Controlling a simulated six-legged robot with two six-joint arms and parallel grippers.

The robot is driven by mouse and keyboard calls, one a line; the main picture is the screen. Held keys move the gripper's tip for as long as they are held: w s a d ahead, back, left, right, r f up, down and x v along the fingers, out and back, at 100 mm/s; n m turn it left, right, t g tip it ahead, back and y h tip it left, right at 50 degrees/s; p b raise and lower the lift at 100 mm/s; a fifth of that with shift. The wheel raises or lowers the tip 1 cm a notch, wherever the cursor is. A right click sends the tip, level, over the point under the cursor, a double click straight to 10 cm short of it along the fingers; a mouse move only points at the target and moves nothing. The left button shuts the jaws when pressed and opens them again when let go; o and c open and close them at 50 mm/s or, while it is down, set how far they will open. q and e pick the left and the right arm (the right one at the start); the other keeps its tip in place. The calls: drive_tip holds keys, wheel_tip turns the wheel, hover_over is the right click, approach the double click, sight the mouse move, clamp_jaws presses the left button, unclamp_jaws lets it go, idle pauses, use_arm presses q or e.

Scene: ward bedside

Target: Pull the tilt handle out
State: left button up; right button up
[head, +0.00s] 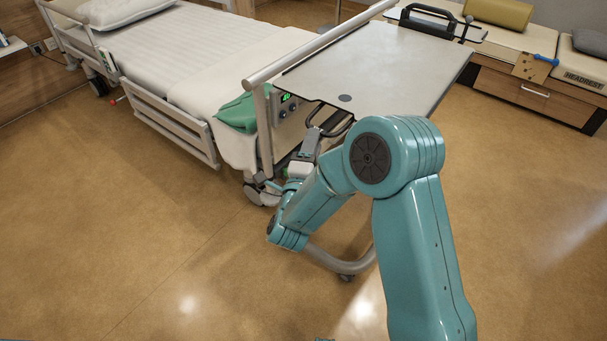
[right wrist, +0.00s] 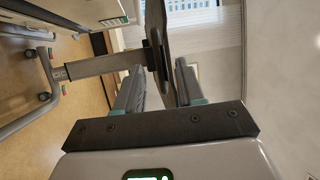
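A black looped handle (head: 338,127), which I take for the tilt handle, sits under the near edge of the grey overbed table top (head: 385,65). My right gripper (head: 311,137) is at the left part of this handle, partly behind my own arm. In the right wrist view, the two fingers of my right gripper (right wrist: 158,75) stand apart. A dark bar, seemingly the handle (right wrist: 155,58), shows between or just beyond their tips; contact cannot be told. The table top (right wrist: 157,20) appears edge-on above it. My left gripper is not in view.
A grey rail (head: 310,50) runs along the table's left side. Open floor (head: 120,250) lies at the front left.

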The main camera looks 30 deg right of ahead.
drive_tip(key=v, duration=1)
drive_tip(key=shift+a+b, duration=0.25)
drive_tip(key=shift+b, duration=0.05)
drive_tip(key=shift+s+f, duration=0.1)
drive_tip(key=shift+s, duration=0.05)
